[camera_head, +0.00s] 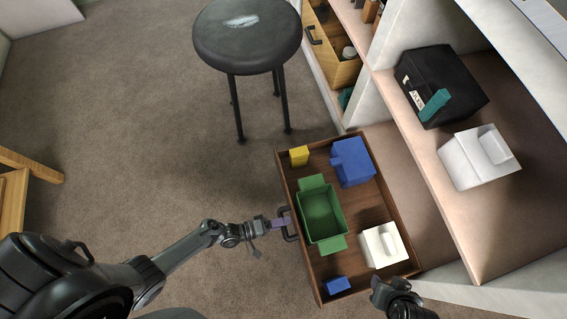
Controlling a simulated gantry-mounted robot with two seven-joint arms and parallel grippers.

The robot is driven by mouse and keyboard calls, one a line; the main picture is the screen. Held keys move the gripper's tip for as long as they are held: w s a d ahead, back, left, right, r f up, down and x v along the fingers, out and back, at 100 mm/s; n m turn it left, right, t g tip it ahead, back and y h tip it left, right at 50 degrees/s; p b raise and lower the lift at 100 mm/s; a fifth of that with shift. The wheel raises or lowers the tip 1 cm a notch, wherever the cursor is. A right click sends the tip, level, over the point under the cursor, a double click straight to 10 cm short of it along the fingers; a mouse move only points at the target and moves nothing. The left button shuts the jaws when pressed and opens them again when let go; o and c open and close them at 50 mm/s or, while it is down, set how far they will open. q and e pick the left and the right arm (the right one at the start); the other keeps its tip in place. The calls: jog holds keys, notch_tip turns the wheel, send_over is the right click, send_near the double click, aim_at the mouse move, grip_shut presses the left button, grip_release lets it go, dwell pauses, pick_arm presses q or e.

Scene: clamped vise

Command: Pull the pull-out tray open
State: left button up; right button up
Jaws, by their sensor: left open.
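The pull-out tray (298,258) is a brown wooden drawer at the lower middle of the head view. It stands well out from the shelf unit, and its inside is in plain view. Its dark handle (291,224) is on the left-facing front. My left gripper (284,223) is open with its fingertips at the handle; whether they touch it is too small to tell. My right gripper (385,287) is by the tray's lower right corner; its fingers are not clear.
The tray holds a green bin (321,213), blue box (353,162), white container (384,245), yellow block (299,156) and small blue block (337,285). A dark stool (247,38) stands beyond. The shelf (440,165) carries black and white boxes.

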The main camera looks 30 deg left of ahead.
pick_arm(q)
jog(key=p+v, duration=0.2)
jog(key=v, duration=0.8)
jog(key=shift+p, duration=0.3)
